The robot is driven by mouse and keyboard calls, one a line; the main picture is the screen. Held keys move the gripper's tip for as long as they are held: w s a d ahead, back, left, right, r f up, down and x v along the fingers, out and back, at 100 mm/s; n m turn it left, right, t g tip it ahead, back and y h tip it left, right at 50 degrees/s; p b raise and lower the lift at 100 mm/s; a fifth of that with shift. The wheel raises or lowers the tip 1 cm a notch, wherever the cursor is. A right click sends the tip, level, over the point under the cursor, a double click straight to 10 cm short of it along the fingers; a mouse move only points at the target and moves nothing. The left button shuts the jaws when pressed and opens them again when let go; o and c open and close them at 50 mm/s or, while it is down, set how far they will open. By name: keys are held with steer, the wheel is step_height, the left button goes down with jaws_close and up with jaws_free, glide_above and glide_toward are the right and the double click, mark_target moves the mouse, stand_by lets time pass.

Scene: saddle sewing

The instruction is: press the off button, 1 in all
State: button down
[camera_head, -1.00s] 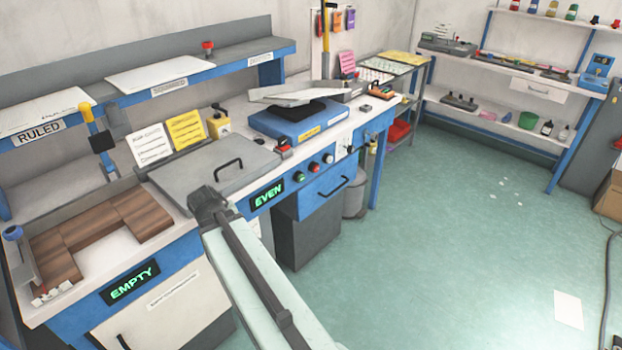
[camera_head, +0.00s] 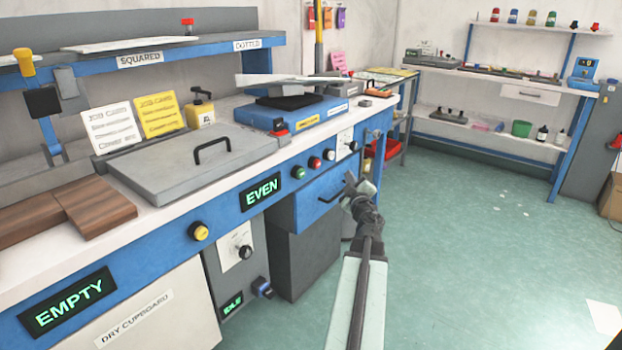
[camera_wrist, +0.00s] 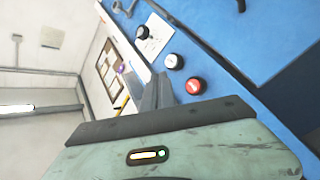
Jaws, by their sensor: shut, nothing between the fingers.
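The likely off button is a red round button (camera_head: 314,162) on the blue front panel of the bench, between a green button (camera_head: 298,172) and a pale button (camera_head: 329,154). In the wrist view the red button (camera_wrist: 194,85) shows pale lettering too small to read, beside the white button (camera_wrist: 173,61). My gripper (camera_head: 352,184) is shut and empty, in front of the blue drawer, below and right of the red button in the head view. Its grey fingers (camera_wrist: 157,92) show left of the red button in the wrist view. I see no contact with the button.
A dial on a white plate (camera_head: 345,143) is right of the buttons. The blue drawer (camera_head: 320,200) has a protruding dark handle. A red-topped switch box (camera_head: 279,138) stands on the bench edge above.

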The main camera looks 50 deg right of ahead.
mark_target(316, 163)
steer(key=shift+r, duration=0.15)
steer(key=shift+w, duration=0.15)
steer(key=w, duration=0.8)
steer(key=shift+w, duration=0.5)
stand_by(1.6)
steer(key=shift+w, duration=0.9)
stand_by(0.6)
steer(key=shift+s, duration=1)
steer(key=shift+s, duration=0.1)
